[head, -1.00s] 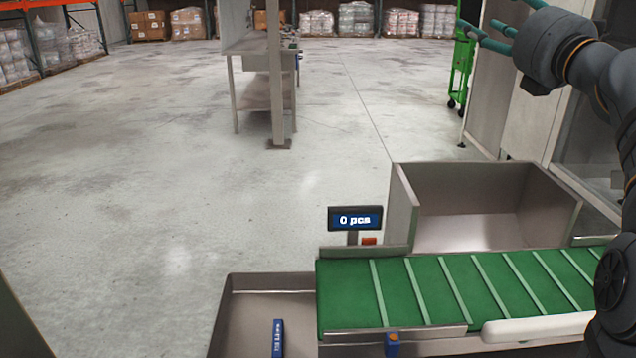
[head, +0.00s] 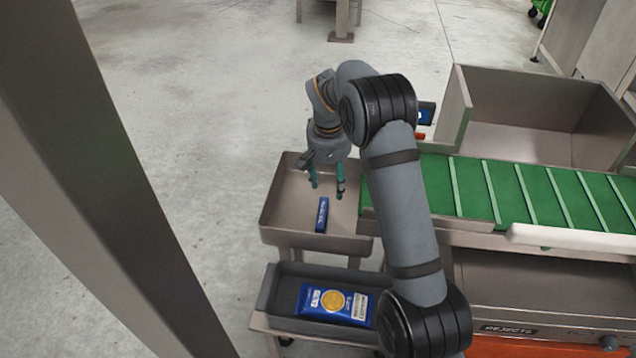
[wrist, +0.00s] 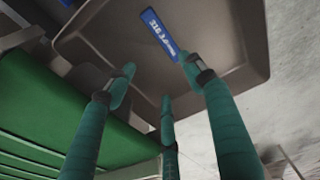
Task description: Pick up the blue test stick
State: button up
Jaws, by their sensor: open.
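The blue test stick (head: 322,214) lies in the shallow metal tray (head: 285,238) at the left end of the green conveyor. It also shows in the wrist view (wrist: 158,34), with white lettering on its face. My gripper (head: 327,190) is open and empty, its teal fingers pointing down over the tray, above and slightly behind the stick. In the wrist view the spread fingers (wrist: 160,92) are apart from the stick, which lies beyond them near the right fingertip.
The green ribbed conveyor (head: 530,195) runs right from the tray, with a metal bin (head: 540,105) behind it. Below the tray, a grey tray (head: 290,272) holds a blue packet (head: 335,303). A thick metal post (head: 110,170) stands at the left.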

jog(key=s+a+m+g, duration=0.1)
jog(key=s, duration=0.2)
send_over(324, 219)
notch_tip(324, 219, down, 6)
jog(key=shift+w+r, duration=0.1)
jog(key=shift+f, duration=2.7)
jog(key=shift+c, duration=1.3)
jog(key=c, duration=1)
